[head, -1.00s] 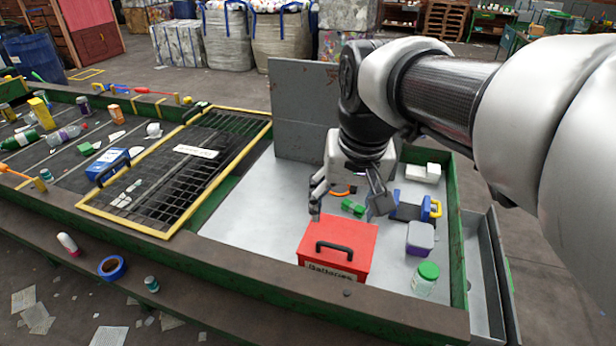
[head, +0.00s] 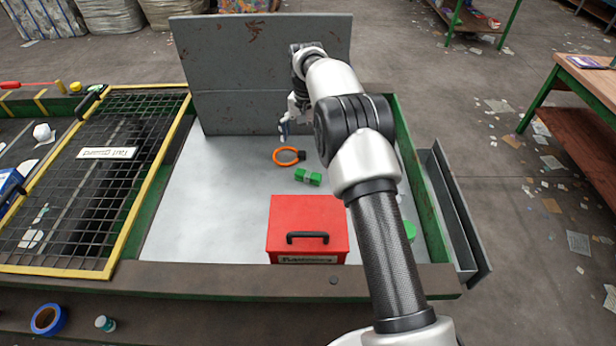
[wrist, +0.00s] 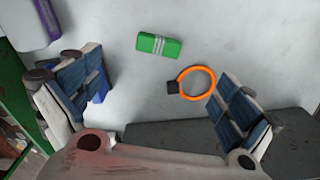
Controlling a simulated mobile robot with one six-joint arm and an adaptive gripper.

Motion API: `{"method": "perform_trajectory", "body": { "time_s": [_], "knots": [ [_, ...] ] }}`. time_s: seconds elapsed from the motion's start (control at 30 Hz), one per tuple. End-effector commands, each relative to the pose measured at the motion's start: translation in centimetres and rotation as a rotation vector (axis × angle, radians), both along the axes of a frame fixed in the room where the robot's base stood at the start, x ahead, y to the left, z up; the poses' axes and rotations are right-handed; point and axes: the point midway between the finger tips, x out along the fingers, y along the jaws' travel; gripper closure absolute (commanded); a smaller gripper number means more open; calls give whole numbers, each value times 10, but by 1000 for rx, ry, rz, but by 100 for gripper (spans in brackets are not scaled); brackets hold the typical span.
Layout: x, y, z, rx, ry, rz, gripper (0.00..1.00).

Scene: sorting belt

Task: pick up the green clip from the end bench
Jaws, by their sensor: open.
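The green clip (head: 308,177), a small green block with a pale grey band across its middle, lies on the light bench top behind the red box. In the wrist view the clip (wrist: 158,45) lies beyond the fingertips, near the top middle, with nothing touching it. My gripper (head: 286,126) hangs near the upright grey panel, behind and left of the clip, and my arm partly covers it. In the wrist view my gripper (wrist: 158,72) has its two blue-padded fingers wide apart with nothing held between them.
An orange ring (head: 287,156) with a dark block lies close to the clip. The red lidded box (head: 307,235) stands in front of the clip. The grey panel (head: 265,80) rises at the back. A purple item (wrist: 39,22) lies left in the wrist view.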

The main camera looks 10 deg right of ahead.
Motion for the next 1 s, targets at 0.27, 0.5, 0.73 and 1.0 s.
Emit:
{"method": "perform_trajectory", "body": {
  "time_s": [0.27,0.5,0.73,1.0],
  "knots": [
    [-1,0,-64,0,4,0,2],
    [-1,0,-104,0,2,1,2],
    [1,-1,-115,0,0,1,2],
    [5,-4,-153,0,2,1,2]
  ]
}}
